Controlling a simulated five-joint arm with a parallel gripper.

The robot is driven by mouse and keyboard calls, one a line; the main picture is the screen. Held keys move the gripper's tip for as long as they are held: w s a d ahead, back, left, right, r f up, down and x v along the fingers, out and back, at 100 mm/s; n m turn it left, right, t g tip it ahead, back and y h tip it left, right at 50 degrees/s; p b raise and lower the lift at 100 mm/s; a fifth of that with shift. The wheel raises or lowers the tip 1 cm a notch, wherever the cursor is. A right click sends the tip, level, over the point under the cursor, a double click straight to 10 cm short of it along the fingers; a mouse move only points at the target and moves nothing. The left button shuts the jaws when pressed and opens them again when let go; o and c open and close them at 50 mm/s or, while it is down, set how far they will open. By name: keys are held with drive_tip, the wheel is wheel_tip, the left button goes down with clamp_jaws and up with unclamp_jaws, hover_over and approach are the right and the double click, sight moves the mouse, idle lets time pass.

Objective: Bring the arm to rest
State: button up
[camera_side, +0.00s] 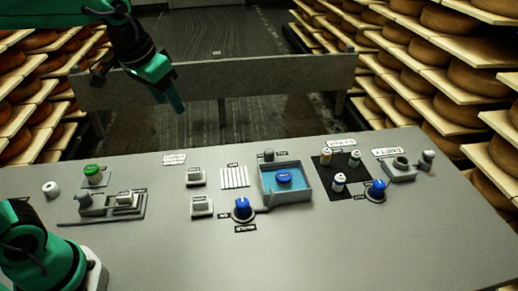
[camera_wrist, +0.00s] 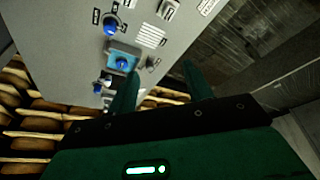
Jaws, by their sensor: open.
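My gripper (camera_side: 171,92) is raised in the air in the side view, above and behind the far left edge of the grey work table (camera_side: 330,255). Its green fingers point down and to the right, with nothing in them. In the wrist view my gripper (camera_wrist: 160,85) shows two green fingers spread apart with a gap between them. It is well clear of everything on the table.
On the table are a blue-floored tray (camera_side: 284,183), a blue knob (camera_side: 242,208), another blue knob (camera_side: 376,190), a black mat (camera_side: 330,165) with several small cylinders, and a green-topped piece (camera_side: 92,173). A low grey barrier (camera_side: 290,78) stands behind. Cheese shelves (camera_side: 440,60) flank both sides.

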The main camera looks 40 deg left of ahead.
drive_tip(key=s+a+f+t, duration=0.1)
drive_tip(key=s, duration=0.5)
drive_tip(key=s+a+f, duration=0.1)
drive_tip(key=s+f, duration=0.1)
drive_tip(key=s, duration=0.4)
drive_tip(key=shift+s+f+n+t, duration=0.2)
drive_tip(key=shift+f+n+t, duration=0.05)
drive_tip(key=shift+n+t, duration=0.15)
